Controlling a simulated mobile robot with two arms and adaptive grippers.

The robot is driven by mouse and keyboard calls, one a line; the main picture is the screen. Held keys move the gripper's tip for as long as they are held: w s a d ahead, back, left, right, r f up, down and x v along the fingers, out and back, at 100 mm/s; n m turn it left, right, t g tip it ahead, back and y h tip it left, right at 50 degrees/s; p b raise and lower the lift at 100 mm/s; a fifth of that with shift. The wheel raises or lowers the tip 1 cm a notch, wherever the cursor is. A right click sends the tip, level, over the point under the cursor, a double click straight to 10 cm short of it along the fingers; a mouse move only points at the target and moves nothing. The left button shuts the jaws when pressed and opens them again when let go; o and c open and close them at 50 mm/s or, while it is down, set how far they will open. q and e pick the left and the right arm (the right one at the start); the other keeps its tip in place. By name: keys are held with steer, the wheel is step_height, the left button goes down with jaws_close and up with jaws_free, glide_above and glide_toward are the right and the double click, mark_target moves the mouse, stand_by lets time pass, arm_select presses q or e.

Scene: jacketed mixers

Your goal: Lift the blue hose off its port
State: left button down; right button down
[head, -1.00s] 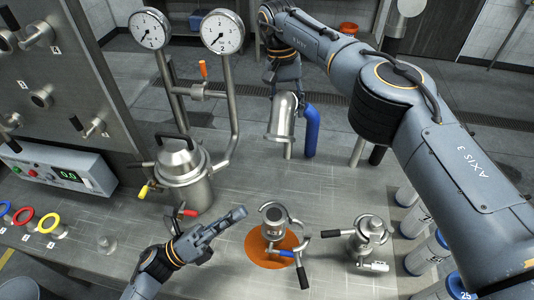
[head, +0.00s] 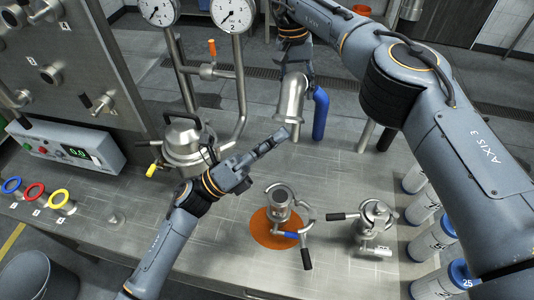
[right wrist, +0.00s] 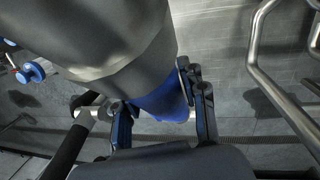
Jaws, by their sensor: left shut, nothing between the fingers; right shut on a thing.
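The blue hose (head: 320,113) shows in the head view as a blue tube beside a steel elbow-like piece (head: 290,98) with a flared lower end. My right gripper (head: 297,66) comes down from above at these parts. In the right wrist view its fingers are closed about a blue part (right wrist: 163,105), which sits against a large grey cylindrical body (right wrist: 95,35). The joint of hose and port is hidden. My left gripper (head: 283,134) is shut and empty, its tips close to the flared end; I cannot tell whether they touch.
A small steel vessel (head: 279,202) stands on an orange disc (head: 262,230), with a second fitting (head: 373,228) to its right. A lidded steel pot (head: 186,140) and gauges (head: 232,15) stand left. White bottles (head: 427,242) line the right edge.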

mark_target(296, 96)
arm_select(q)
steer(key=shift+w+r, duration=0.15)
steer(key=shift+r, duration=0.05)
steer(key=shift+w+d+r, duration=0.1)
steer(key=shift+w+r, duration=0.15)
steer(key=shift+r, duration=0.3)
steer(key=shift+w+r, duration=0.25)
steer(key=shift+r, duration=0.25)
arm_select(e)
steer(key=shift+f, duration=0.15)
steer(key=c, duration=0.7)
jaws_free()
steer(key=shift+c, duration=0.2)
